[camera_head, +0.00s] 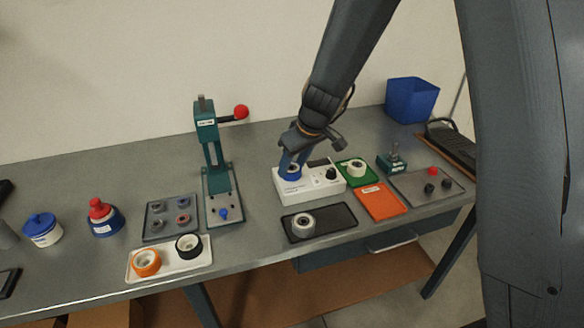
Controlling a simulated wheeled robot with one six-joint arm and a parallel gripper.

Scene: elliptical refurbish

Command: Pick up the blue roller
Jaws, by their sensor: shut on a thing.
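The blue roller (293,174) is at the left end of the top of a white boxy device (322,190) near the middle of the workbench. It shows a pale centre and a blue outer ring. My gripper (291,165) comes down from above and is shut on the roller. The fingers cover part of it, and I cannot tell whether it still touches the device.
A dark tray (340,217) with a grey roller lies in front. A green tray (364,178) and an orange tray (381,202) lie to the right. A teal press (211,160) with a red knob stands left. A blue bin (411,101) stands behind.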

